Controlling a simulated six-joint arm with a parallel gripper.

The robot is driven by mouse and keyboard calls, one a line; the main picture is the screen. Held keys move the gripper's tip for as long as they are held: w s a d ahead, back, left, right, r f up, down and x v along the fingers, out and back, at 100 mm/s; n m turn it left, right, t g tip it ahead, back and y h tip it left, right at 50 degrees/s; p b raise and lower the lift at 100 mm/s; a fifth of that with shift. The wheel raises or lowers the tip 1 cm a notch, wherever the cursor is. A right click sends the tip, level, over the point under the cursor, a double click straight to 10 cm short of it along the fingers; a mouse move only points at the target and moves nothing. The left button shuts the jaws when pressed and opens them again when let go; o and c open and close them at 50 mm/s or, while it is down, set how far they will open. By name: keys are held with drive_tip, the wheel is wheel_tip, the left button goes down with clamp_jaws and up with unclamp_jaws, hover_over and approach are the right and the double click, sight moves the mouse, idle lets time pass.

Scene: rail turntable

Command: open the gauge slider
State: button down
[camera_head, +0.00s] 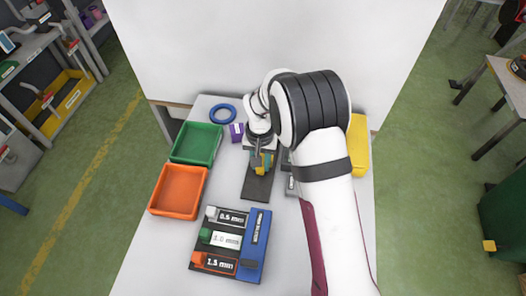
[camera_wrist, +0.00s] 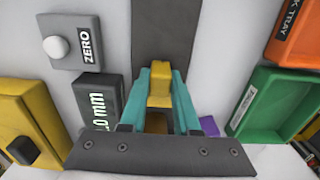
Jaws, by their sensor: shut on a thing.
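The gauge slider shows as a yellow block (camera_wrist: 159,88) at the end of a dark grey rail (camera_wrist: 160,30) in the wrist view. My gripper (camera_wrist: 160,95) has its two teal fingers shut on the yellow block, one on each side. In the head view the gripper (camera_head: 261,163) is low over the dark rail (camera_head: 256,189), with a bit of yellow visible at its fingers. The lower part of the slider is hidden by the fingers and gripper body.
A green tray (camera_head: 197,143) and an orange tray (camera_head: 178,190) stand left. A blue ring (camera_head: 222,113) and purple block (camera_head: 237,132) lie behind. Labelled gauge blocks and a blue block (camera_head: 255,240) are in front. A zero button plate (camera_wrist: 70,42) and display (camera_wrist: 98,100) flank the rail.

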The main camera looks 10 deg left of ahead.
sight(258, 185)
drive_tip(key=shift+s, duration=2.35)
drive_tip(key=c, duration=0.6)
unclamp_jaws()
drive_tip(key=shift+c, duration=0.2)
wheel_tip(258, 185, up, 16)
drive_tip(key=shift+f, duration=0.1)
